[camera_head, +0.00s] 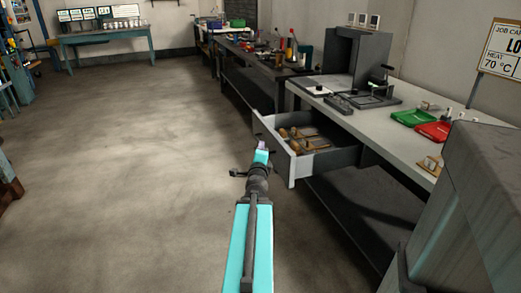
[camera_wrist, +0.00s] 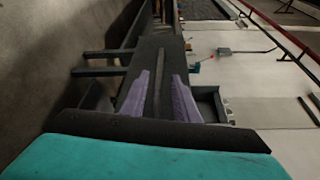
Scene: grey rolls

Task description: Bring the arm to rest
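My arm reaches forward from the bottom of the head view, with turquoise links. My gripper (camera_head: 262,147) is at its far end, beside the front left of an open drawer (camera_head: 291,168); I cannot tell whether it touches the drawer. In the wrist view two purple fingers (camera_wrist: 161,76) stand apart with a gap between them. Nothing is clearly held. A dark surface lies behind the fingers there.
The drawer holds wooden-handled tools (camera_head: 304,142) and juts from a pale workbench (camera_head: 400,144). The bench carries a green tray (camera_head: 411,118), a red tray (camera_head: 434,131) and a dark press-like box (camera_head: 357,55). A grey cabinet (camera_head: 470,215) stands at right. Floor (camera_head: 130,170) at left is clear.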

